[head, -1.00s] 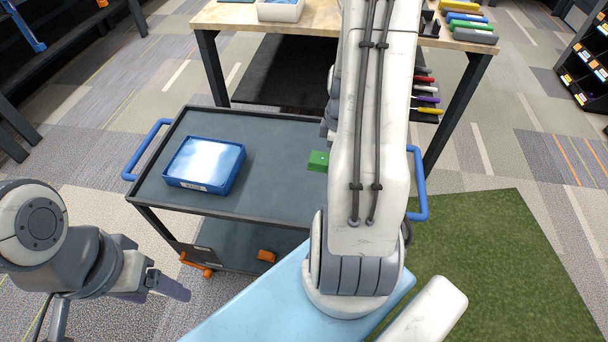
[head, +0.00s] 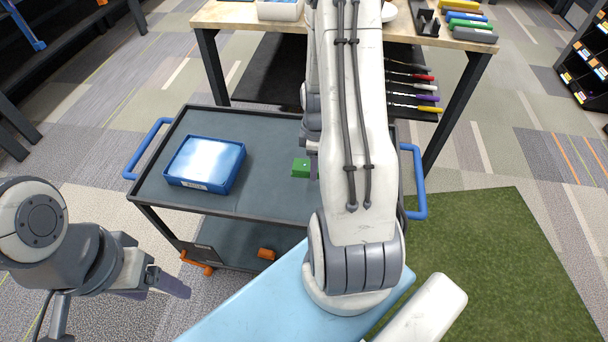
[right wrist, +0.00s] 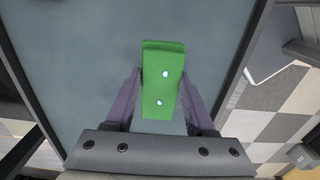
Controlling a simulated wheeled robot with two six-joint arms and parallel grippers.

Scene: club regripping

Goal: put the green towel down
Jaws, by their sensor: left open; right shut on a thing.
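The green towel (head: 301,168) looks like a small folded green block over the right half of the grey cart top (head: 262,185). In the right wrist view the towel (right wrist: 163,80) sits between the two purple-grey fingers of my right gripper (right wrist: 162,100), which is shut on it. I cannot tell whether the towel touches the cart top. In the head view my right arm hides most of that gripper. My left gripper (head: 166,284) is open and empty at the lower left, in front of the cart.
A blue tray (head: 206,165) lies on the left half of the cart top. The cart has blue handles (head: 147,148) at both ends. A wooden workbench (head: 230,17) with tools stands behind. The cart surface between tray and towel is clear.

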